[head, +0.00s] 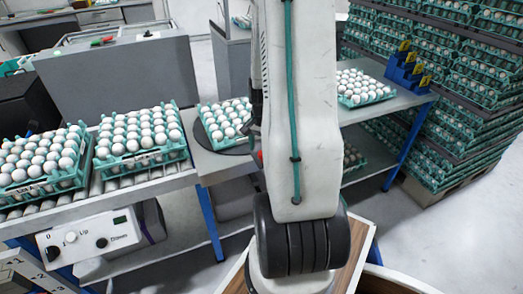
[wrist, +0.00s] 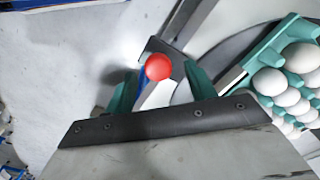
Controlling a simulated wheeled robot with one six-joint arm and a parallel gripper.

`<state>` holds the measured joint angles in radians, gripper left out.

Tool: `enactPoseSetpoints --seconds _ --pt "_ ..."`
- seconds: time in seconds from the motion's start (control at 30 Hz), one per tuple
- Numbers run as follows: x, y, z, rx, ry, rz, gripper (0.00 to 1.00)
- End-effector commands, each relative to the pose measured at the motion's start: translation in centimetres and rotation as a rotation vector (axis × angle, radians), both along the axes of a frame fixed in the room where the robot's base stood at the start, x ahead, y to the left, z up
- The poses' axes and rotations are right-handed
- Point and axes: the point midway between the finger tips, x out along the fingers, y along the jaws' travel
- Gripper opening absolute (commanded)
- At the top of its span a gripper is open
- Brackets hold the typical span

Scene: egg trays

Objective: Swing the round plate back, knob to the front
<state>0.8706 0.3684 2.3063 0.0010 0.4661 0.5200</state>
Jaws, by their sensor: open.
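The round plate (head: 239,150) is a dark disc on the grey table, mostly covered by a teal egg tray (head: 207,130). Its dark edge also shows in the wrist view (wrist: 228,52). The red knob (wrist: 158,67) sits at the plate's edge on a dark tab; a sliver of red (head: 259,158) shows beside my arm in the head view. My gripper (wrist: 160,88) is open, with one green finger on each side of the knob in the picture. I cannot tell whether either finger touches it. In the head view my arm hides most of the gripper.
Two full egg trays stand on the roller conveyor (head: 120,178) at left. Another tray (head: 366,99) and a blue rack (head: 407,72) are on the table's right part. Tall stacks of egg trays (head: 470,90) stand at right. In the wrist view the tray (wrist: 262,52) is close to my right finger.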

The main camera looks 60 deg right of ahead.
Motion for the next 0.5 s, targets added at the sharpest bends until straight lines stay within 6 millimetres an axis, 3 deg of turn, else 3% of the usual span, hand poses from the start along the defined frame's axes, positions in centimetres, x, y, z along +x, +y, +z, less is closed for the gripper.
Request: enactPoseSetpoints --seconds 0.2,0.5 --pt "0.1 0.0 3.9 -0.003 -0.004 0.0 0.55" --pt "0.1 0.1 5.7 0.0 0.0 0.002 0.55"
